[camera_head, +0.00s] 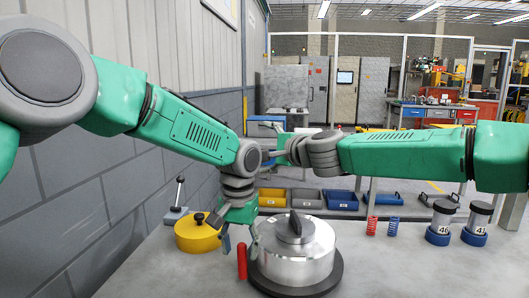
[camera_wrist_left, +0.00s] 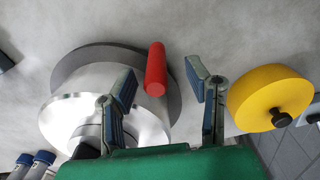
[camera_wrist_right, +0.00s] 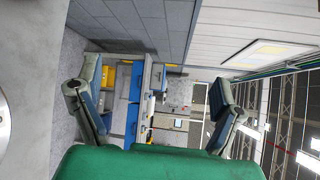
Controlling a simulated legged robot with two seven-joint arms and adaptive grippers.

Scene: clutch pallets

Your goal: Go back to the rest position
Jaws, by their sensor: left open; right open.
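My left gripper (camera_head: 240,243) is open above the table, just left of the silver metal cylinder (camera_head: 294,258) with a dark knob on top. A red upright handle (camera_head: 242,262) stands just below its fingers. In the left wrist view the open left gripper (camera_wrist_left: 160,82) has the red handle (camera_wrist_left: 156,70) between its fingers in the picture; no contact shows. My right gripper (camera_head: 270,150) is raised behind the left one, pointing left, its fingers partly hidden. In the right wrist view the right gripper (camera_wrist_right: 155,92) is open and empty, with the room beyond.
The silver cylinder sits on a dark round base (camera_head: 330,281). A yellow disc (camera_head: 197,235) with a black knob stands left. Red (camera_head: 371,226) and blue (camera_head: 393,227) springs and two dark-topped containers (camera_head: 440,222) stand right. Bins (camera_head: 307,198) lie beyond. A grey wall (camera_head: 120,205) runs along the left.

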